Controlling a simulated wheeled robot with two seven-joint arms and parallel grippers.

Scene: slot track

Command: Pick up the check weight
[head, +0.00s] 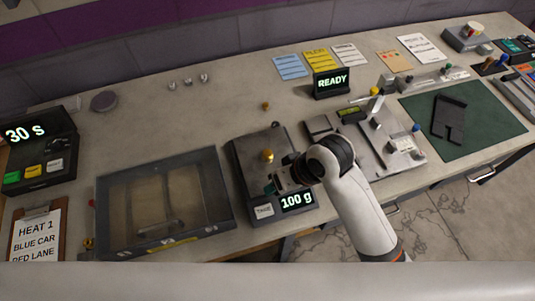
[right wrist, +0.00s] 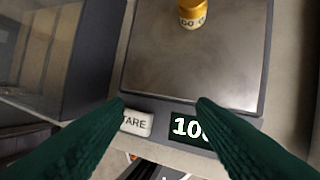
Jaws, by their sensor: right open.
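The check weight (head: 268,155), a small brass cylinder, stands on the pan of the scale (head: 246,160). In the right wrist view the check weight (right wrist: 193,13) is at the top edge, partly cut off, on the grey scale pan (right wrist: 195,60). The scale's display reads 100 g (head: 297,201). My right gripper (head: 279,186) is open and empty over the front of the scale, on the near side of the weight. In the right wrist view its two dark green fingers (right wrist: 160,108) stand apart, above the TARE button and display. My left gripper is not in view.
A clear-lidded case (head: 165,205) stands just left of the scale. A device with levers (head: 370,138) is to the right, beside a green mat (head: 480,136). A READY sign (head: 331,83) and a small brass piece (head: 266,105) are behind. The counter at back left is mostly clear.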

